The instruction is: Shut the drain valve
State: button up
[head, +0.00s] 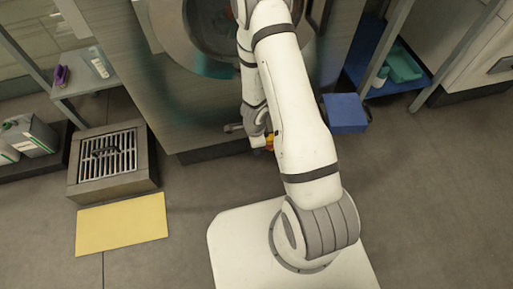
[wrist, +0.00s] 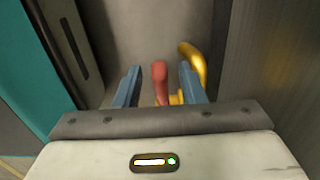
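The drain valve shows in the wrist view as a red handle (wrist: 160,82) beside a curved yellow pipe (wrist: 195,58). My gripper (wrist: 159,70) is open, with the red handle standing between its two blue-grey fingers. Gaps show on both sides of the handle, and the right finger overlaps the yellow pipe in the picture. In the head view my gripper (head: 256,132) is low in front of the large machine (head: 170,90). Only a small orange-yellow bit of the valve (head: 269,142) shows there; my arm hides the rest.
A floor drain grate (head: 106,154) in a raised block stands at left, with a yellow mat (head: 121,223) before it. A blue box (head: 345,112) is right of my arm. Shelves stand at both sides. The right floor is clear.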

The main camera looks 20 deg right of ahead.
jog(key=shift+f, duration=0.1)
jog(key=shift+c, duration=0.4)
grip_shut()
